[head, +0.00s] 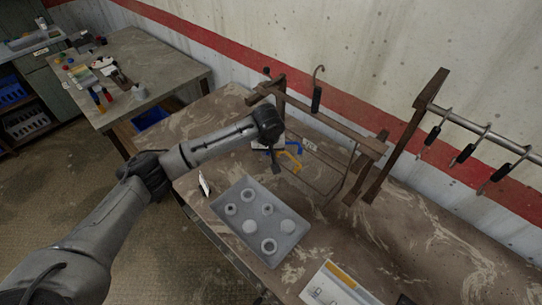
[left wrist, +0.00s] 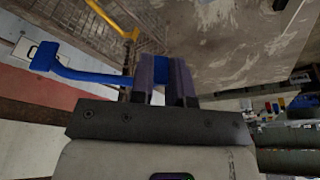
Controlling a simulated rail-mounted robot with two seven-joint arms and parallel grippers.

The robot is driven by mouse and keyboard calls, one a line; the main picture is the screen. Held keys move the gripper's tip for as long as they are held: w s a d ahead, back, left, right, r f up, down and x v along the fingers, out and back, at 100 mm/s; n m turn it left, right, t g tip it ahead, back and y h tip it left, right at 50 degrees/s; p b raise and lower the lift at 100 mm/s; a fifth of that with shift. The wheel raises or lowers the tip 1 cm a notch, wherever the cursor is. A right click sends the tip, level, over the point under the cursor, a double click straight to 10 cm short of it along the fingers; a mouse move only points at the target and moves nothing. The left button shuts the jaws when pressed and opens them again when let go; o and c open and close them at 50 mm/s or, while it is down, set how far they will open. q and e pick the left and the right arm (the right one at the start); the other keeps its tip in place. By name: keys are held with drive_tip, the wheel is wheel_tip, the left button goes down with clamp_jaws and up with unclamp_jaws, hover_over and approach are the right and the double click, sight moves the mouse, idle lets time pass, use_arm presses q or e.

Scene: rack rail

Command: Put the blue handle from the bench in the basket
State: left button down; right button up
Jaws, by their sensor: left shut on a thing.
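My left gripper (head: 274,154) is at the near left side of a dark wire basket (head: 318,186) on the bench. It is shut on the blue handle (left wrist: 95,77), which also shows as a small blue patch in the head view (head: 268,152). In the left wrist view the left gripper's two fingers (left wrist: 165,75) close around one end of the blue handle, and the bent free end sticks out to the left. A yellow handle (head: 291,159) lies at the basket, close to the gripper. The right gripper is not in view.
A grey tray (head: 225,215) with several round parts stands on the bench in front of the basket. A rail with several hooks (head: 480,135) is at the right. A wooden frame (head: 330,125) stands over the basket. Another table (head: 165,60) is at the back left.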

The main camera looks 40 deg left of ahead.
use_arm(q)
drive_tip(key=shift+w+a+f, duration=0.45)
drive_tip(key=shift+w+f, duration=0.05)
drive_tip(key=shift+w, duration=0.2)
drive_tip(key=shift+w+a+f, duration=0.45)
drive_tip(key=shift+w+f, duration=0.05)
drive_tip(key=shift+w, duration=0.15)
drive_tip(key=shift+f, duration=2)
drive_tip(key=shift+f, duration=0.35)
drive_tip(key=shift+f, duration=0.25)
drive_tip(key=c, duration=1.1)
unclamp_jaws()
